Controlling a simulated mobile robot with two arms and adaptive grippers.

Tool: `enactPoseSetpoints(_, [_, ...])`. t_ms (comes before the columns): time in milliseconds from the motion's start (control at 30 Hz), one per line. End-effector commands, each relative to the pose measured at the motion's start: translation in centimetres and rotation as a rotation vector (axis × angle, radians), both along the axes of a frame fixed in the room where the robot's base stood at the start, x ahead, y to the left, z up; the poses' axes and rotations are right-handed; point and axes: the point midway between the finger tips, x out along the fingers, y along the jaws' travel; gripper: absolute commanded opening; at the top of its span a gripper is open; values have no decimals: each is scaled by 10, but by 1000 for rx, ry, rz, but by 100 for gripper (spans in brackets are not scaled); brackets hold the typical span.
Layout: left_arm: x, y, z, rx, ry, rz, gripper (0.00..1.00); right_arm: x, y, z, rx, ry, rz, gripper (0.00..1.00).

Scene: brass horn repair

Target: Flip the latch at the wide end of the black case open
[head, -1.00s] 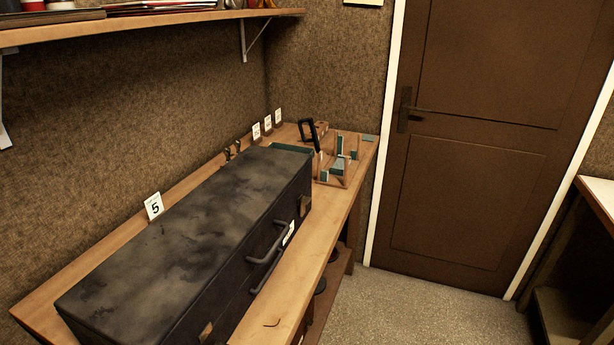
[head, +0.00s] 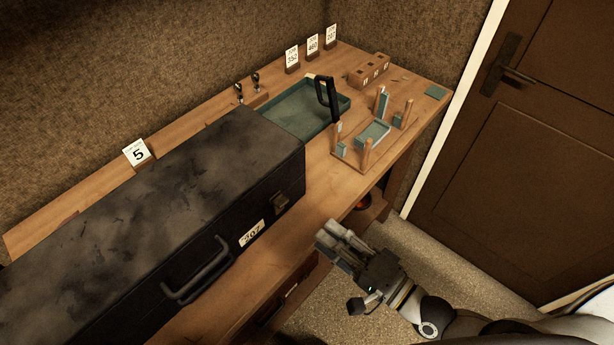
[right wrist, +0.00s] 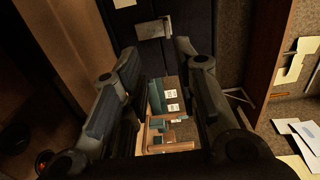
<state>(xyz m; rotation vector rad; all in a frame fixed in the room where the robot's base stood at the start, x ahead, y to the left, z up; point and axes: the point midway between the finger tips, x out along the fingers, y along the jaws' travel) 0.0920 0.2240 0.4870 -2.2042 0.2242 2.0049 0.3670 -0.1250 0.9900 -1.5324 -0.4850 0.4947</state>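The long black case (head: 165,205) lies shut on the wooden bench, its lid scuffed grey. I cannot tell whether this is the wide end; the latch looks closed. My right gripper (head: 335,243) is in front of the case, right of and below the latch in the head view, apart from it. In the right wrist view its fingers (right wrist: 157,58) are spread with nothing between them. My left gripper is out of view.
Beyond the case are a green-lined tray (head: 300,112) and a wooden stand with upright pegs (head: 355,160). A brown door (head: 540,150) is at right.

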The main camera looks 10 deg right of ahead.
Motion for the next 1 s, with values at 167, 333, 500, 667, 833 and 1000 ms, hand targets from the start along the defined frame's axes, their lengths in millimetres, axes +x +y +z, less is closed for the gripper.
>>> enactPoseSetpoints(167, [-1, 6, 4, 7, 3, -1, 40, 3, 6, 10, 31, 5, 4, 29])
enactPoseSetpoints(333, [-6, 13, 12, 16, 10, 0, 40, 22, 20, 13, 32, 1, 3, 29])
enactPoseSetpoints(500, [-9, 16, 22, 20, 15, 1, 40, 48, 38, 13, 29, 0, 4, 29])
enactPoseSetpoints(667, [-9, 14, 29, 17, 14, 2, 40, 69, 54, 12, 27, 1, 5, 29])
enactPoseSetpoints(833, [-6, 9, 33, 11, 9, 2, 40, 82, 63, 10, 26, 3, 4, 29])
enactPoseSetpoints(1000, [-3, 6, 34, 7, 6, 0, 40, 86, 66, 9, 25, 3, 5, 29])
